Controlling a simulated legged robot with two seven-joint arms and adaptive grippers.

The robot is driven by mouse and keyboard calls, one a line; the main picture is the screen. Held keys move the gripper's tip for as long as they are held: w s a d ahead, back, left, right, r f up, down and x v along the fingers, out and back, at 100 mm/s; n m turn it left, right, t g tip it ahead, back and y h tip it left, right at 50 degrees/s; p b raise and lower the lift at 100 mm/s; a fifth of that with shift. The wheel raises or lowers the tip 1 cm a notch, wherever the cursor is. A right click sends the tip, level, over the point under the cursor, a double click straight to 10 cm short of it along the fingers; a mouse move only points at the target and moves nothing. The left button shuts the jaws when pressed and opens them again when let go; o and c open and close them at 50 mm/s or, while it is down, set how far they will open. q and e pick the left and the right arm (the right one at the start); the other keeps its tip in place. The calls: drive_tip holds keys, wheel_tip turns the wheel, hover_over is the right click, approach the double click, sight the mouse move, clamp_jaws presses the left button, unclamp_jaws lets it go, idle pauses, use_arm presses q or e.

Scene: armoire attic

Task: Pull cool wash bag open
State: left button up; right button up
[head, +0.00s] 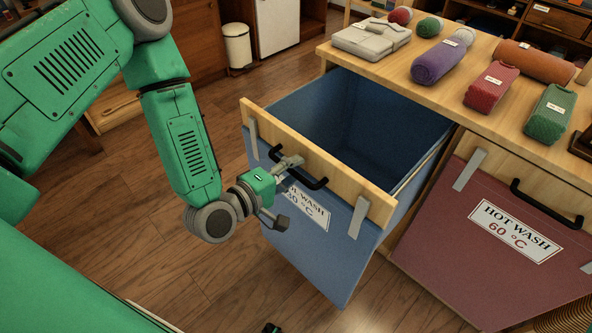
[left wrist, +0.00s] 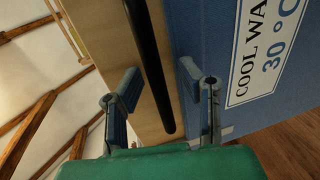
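The cool wash bag (head: 345,258) is blue and hangs in a wooden-fronted frame that stands well out from the bench, its open top showing. Its black bar handle (head: 318,183) is on the wooden front. The label (left wrist: 262,55) reads cool wash, 30 °C in the left wrist view; my gripper partly covers it in the head view. My left gripper (head: 284,192) is at the handle's left part. In the left wrist view its fingers (left wrist: 157,82) are spread, one each side of the handle (left wrist: 150,62), with gaps showing. I cannot clearly make out my right gripper.
A red hot wash bag (head: 478,240) with its own black handle is shut to the right. The wooden bench top (head: 390,65) carries rolled towels and folded grey cloth. A white bin (head: 238,47) stands behind. The wooden floor left of the blue bag is clear.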

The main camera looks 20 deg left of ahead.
use_arm(q)
drive_tip(key=v, duration=1.2)
drive_tip(key=shift+f, duration=0.1)
drive_tip(key=shift+a+f, duration=0.1)
drive_tip(key=s+d+f+m+g+y, duration=0.1)
drive_tip(key=s+f+m+g, duration=0.3)
drive_tip(key=f+m+g, duration=0.15)
drive_tip(key=s+f+m+g+y, duration=0.1)
drive_tip(key=s+f+m+g, duration=0.35)
drive_tip(key=f, duration=0.25)
drive_tip(key=s+a+f+m+g+y+p, duration=0.1)
drive_tip(key=s+a+f+m+g+y, duration=0.1)
drive_tip(key=s+a+m+g+y, duration=0.1)
drive_tip(key=shift+s+a+m+g, duration=0.65)
drive_tip(key=shift+s+m, duration=0.25)
drive_tip(key=shift+s, duration=0.35)
